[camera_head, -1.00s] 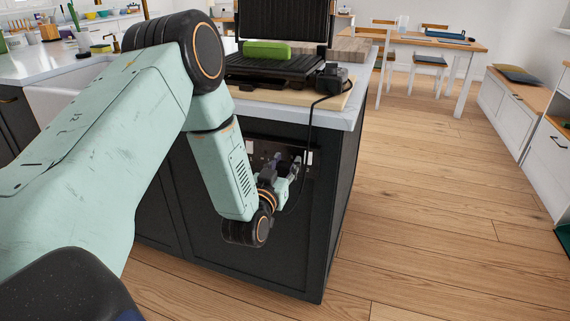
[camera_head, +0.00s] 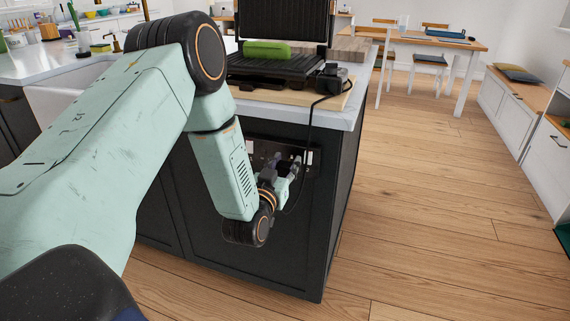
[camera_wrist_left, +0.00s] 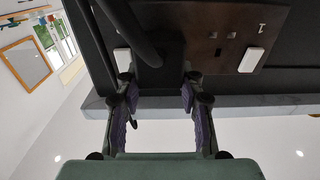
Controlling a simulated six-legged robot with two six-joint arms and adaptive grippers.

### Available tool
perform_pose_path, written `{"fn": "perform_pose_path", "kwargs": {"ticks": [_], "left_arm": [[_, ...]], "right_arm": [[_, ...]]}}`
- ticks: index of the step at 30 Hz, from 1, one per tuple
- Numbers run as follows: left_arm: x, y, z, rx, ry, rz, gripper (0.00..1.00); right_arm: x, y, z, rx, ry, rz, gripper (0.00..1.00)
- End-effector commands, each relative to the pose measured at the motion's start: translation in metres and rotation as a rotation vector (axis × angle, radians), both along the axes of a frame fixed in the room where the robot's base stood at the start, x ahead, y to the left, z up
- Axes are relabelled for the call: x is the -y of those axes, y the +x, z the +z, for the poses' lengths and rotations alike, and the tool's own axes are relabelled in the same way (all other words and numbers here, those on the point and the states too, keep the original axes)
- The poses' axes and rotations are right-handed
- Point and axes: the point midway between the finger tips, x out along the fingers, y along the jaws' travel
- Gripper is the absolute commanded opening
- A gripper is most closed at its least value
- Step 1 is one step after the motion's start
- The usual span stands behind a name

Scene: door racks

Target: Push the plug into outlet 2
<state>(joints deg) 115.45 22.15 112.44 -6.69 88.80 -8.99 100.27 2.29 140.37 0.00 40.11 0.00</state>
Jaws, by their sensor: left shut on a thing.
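The black plug (camera_wrist_left: 160,72) with its thick cable (camera_wrist_left: 128,26) is between the purple-padded fingers of my left gripper (camera_wrist_left: 160,103) in the left wrist view. The gripper is shut on it. The plug lies against or very near the brown outlet panel (camera_wrist_left: 222,27), covering the socket behind it; I cannot tell how far in it is. The uncovered socket (camera_wrist_left: 225,42) beside it is marked 1. In the head view my left gripper (camera_head: 288,172) is at the panel on the dark island side, and the plug is hardly distinguishable. My right gripper is not in view.
White rocker switches (camera_wrist_left: 251,60) flank the sockets on the panel. The cable (camera_head: 309,135) hangs from the contact grill (camera_head: 278,65) on the island worktop (camera_head: 345,117). Open wooden floor (camera_head: 430,210) lies to the right.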

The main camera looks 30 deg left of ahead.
Motion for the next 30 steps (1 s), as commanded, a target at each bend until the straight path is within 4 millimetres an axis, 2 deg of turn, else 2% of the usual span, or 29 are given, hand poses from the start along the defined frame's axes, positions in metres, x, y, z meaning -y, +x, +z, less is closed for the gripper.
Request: {"fn": "perform_pose_path", "kwargs": {"ticks": [30], "left_arm": [[-0.005,0.022,0.000,0.002,0.000,0.000,0.00]], "right_arm": [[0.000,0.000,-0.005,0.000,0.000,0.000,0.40]]}}
